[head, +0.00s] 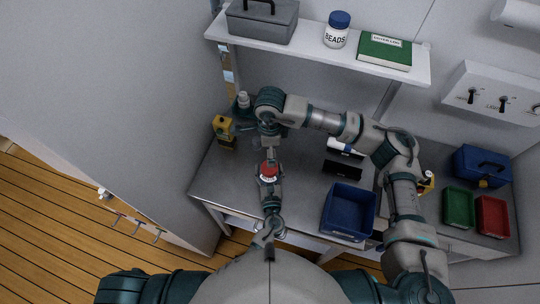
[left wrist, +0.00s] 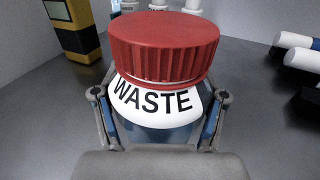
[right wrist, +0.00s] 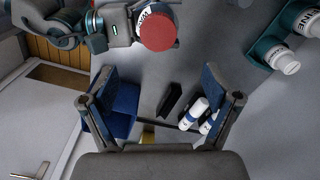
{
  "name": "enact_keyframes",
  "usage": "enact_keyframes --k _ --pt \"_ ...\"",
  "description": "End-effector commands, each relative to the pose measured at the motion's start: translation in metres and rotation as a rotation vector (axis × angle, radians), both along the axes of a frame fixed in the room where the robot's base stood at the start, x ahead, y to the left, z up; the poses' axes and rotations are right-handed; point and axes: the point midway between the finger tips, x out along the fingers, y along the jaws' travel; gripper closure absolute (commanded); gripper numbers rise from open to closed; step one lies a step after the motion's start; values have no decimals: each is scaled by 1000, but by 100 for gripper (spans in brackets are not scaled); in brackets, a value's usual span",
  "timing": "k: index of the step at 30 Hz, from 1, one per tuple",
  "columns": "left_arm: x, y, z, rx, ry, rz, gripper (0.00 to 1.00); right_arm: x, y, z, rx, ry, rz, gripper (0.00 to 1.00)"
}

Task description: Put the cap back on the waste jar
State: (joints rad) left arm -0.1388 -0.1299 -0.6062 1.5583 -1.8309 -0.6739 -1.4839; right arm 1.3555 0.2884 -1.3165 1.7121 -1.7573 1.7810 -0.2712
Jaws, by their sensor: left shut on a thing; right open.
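The waste jar (left wrist: 155,100) has a white label reading WASTE. My left gripper (left wrist: 158,135) is shut on it and holds it. The red ribbed cap (left wrist: 163,45) sits over the jar's mouth, and a thin red rim shows below it. I cannot tell whether it is screwed tight. In the head view the cap (head: 268,170) is over the left part of the counter. My right gripper (head: 270,145) is just beyond it in that picture. In the right wrist view the right gripper (right wrist: 158,108) is open and empty, with the cap (right wrist: 158,32) outside its fingers.
A yellow-and-black object (head: 224,128) stands at the counter's left. A blue bin (head: 348,212) stands to the right of the jar, with white cylinders (right wrist: 195,112) and a black block (right wrist: 170,98) behind it. Green (head: 458,207) and red (head: 492,215) trays are far right. A shelf (head: 390,72) overhangs the back.

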Motion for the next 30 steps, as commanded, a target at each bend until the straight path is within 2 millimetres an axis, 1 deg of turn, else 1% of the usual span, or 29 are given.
enact_keyframes --k 1,4,12,13,16,26,28,30 --pt "0 0 0 0 -1 0 100 0 0 5 0 -1 1 12" --pt "0 0 0 0 -1 0 100 0 0 10 0 1 1 12" --pt "0 0 0 0 -1 0 100 0 0 11 0 1 1 12" --pt "0 0 0 0 -1 0 26 0 0 11 0 1 1 12" --pt "0 0 0 0 -1 0 1 0 0 11 0 1 1 12" --pt "0 0 0 0 0 0 0 0 0 11 0 1 1 12" --pt "-3 0 0 0 0 -1 0 0 0 11 0 1 1 12" --pt "-11 -1 -1 1 1 -1 0 0 0 11 0 1 1 12"
